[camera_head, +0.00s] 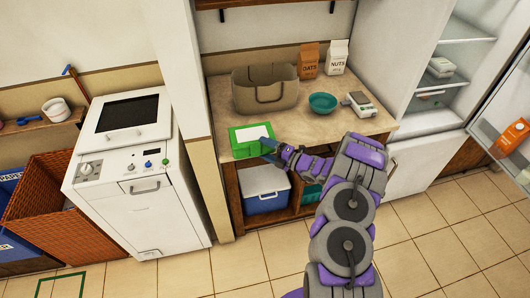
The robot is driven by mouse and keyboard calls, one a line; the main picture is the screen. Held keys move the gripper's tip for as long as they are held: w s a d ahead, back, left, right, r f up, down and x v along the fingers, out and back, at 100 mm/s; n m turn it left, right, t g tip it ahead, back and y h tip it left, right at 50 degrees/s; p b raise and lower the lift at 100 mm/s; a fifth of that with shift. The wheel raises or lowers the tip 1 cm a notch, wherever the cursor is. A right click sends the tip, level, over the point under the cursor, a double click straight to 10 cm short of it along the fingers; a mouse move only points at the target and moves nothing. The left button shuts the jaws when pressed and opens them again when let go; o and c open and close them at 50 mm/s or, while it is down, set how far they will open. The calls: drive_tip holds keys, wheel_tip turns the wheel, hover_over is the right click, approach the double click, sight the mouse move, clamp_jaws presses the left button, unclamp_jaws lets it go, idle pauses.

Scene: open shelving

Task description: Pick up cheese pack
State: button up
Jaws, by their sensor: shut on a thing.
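A flat green pack with a white top, which looks like the cheese pack (237,143), is at the front left edge of the wooden shelf top. My gripper (267,147) reaches it from the right and is shut on its right front side. My purple and grey arm comes up from the lower right. The fingertips are small and partly hidden against the pack. I cannot tell whether the pack rests on the shelf or is slightly raised.
A blue cooler (265,190) sits below. An open fridge (447,95) is right, a white appliance (140,200) left.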

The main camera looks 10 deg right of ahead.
drive_tip(key=shift+w+f, duration=0.1)
drive_tip(key=shift+w, duration=0.95)
drive_tip(key=shift+f+b, duration=0.6)
drive_tip(key=shift+f, duration=0.9)
drive_tip(key=shift+f, duration=0.2)
drive_tip(key=o, duration=1.1)
